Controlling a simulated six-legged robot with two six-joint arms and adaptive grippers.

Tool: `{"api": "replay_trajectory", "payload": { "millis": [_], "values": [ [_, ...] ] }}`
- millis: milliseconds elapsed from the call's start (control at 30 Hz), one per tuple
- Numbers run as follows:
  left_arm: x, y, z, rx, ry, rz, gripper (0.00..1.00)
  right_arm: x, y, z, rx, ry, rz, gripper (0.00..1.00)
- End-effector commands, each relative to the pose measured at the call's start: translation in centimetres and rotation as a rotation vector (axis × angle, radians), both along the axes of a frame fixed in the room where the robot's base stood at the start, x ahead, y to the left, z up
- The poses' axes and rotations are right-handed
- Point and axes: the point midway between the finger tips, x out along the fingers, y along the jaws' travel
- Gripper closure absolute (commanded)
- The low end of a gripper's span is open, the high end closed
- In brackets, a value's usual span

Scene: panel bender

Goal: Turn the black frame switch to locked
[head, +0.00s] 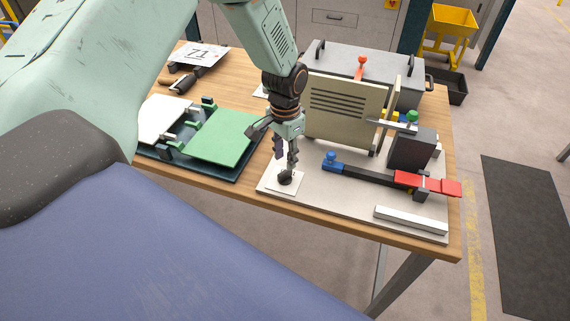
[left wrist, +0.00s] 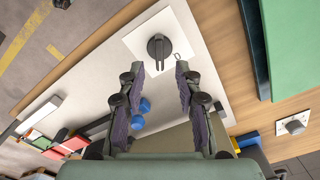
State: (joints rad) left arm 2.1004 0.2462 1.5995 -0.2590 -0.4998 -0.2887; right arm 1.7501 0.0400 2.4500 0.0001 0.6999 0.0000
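The black switch (head: 285,178) is a dark rotary knob on a white square plate (head: 270,187) at the near left part of the pale work board. In the left wrist view the knob (left wrist: 158,48) lies just beyond my fingertips, and its dark bar points along the gap between the fingers. A small outlined mark is on the plate beside it. My left gripper (head: 286,158) points down over the knob; in the left wrist view the gripper (left wrist: 160,72) is open with nothing between the fingers. Whether a finger touches the knob, I cannot tell. My right gripper is not in view.
A beige louvred panel (head: 342,112) stands right behind the gripper. A blue-knobbed, red-handled clamp bar (head: 370,176) and a white bar (head: 410,220) lie to the right. A green panel (head: 223,137) on a dark tray is left. Another knob (left wrist: 295,126) shows in the wrist view.

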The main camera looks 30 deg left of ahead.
Motion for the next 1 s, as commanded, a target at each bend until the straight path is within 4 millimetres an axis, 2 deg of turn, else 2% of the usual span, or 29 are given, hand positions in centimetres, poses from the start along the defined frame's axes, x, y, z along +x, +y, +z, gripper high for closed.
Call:
{"api": "replay_trajectory", "payload": {
  "millis": [33,200,400,567,1000],
  "values": [
    [0.1,0.0,1.3,-0.001,-0.004,0.001,0.66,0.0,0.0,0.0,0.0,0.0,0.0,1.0],
    [0.1,0.0,4.6,-0.001,-0.003,0.001,0.66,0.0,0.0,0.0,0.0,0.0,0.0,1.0],
    [0.0,0.0,6.9,0.0,-0.001,0.0,0.66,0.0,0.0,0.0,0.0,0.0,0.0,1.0],
    [0.0,0.0,7.5,0.0,0.001,0.0,0.66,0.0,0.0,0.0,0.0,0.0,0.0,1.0],
    [0.0,0.0,7.5,0.0,0.001,0.0,0.66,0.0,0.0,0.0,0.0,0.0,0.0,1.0]
  ]
}}
